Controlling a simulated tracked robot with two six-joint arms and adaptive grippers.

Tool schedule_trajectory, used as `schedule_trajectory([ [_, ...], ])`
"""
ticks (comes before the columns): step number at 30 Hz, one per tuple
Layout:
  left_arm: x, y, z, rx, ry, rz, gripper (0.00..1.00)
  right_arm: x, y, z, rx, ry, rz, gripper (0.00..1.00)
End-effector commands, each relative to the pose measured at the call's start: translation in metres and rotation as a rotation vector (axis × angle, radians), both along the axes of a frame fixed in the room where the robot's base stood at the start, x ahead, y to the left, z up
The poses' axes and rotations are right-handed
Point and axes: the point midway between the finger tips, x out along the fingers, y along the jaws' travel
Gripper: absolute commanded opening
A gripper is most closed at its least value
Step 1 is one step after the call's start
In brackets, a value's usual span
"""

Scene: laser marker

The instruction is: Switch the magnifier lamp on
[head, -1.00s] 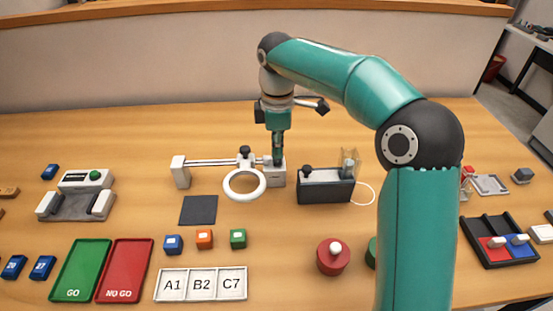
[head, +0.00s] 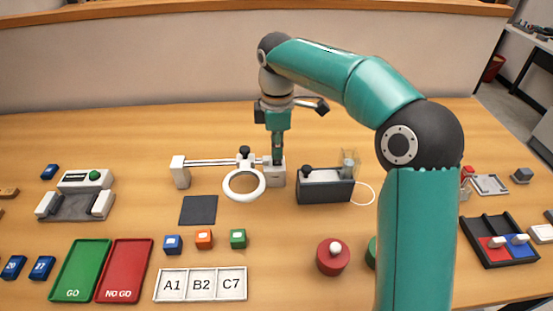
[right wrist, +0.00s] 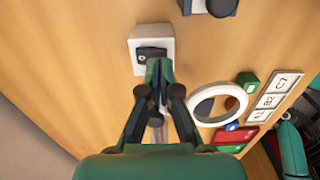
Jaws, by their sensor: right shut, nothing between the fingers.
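The magnifier lamp has a white ring (head: 244,199) hung from a metal rail between two white posts. Its right post (head: 272,178) stands under my right gripper (head: 277,158), which points straight down with its tips at the post's top. In the right wrist view the post's top is a white block (right wrist: 139,68) with a black rocker switch (right wrist: 151,52). There the shut, empty right gripper (right wrist: 157,66) has its tips at the edge of the switch, partly covering it; I cannot tell whether they touch. The ring also shows there (right wrist: 193,106). No clear glow shows on the ring. My left gripper is out of view.
A dark grey box (head: 325,191) with a black knob stands just right of the post. A dark pad (head: 198,210) and several small coloured blocks lie in front of the lamp. Green (head: 80,270) and red (head: 125,270) trays are at the front left.

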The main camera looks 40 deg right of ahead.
Motion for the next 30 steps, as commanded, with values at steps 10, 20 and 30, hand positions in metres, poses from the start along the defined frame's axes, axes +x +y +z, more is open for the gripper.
schedule_trajectory([
  [10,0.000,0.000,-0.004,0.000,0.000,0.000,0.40,0.000,0.000,-0.006,0.000,0.000,0.001,0.00],
  [20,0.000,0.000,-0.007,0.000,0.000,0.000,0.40,0.000,0.001,-0.011,0.000,0.000,0.001,0.00],
  [30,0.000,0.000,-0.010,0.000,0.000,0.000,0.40,0.000,0.001,-0.016,0.000,0.001,0.002,0.00],
])
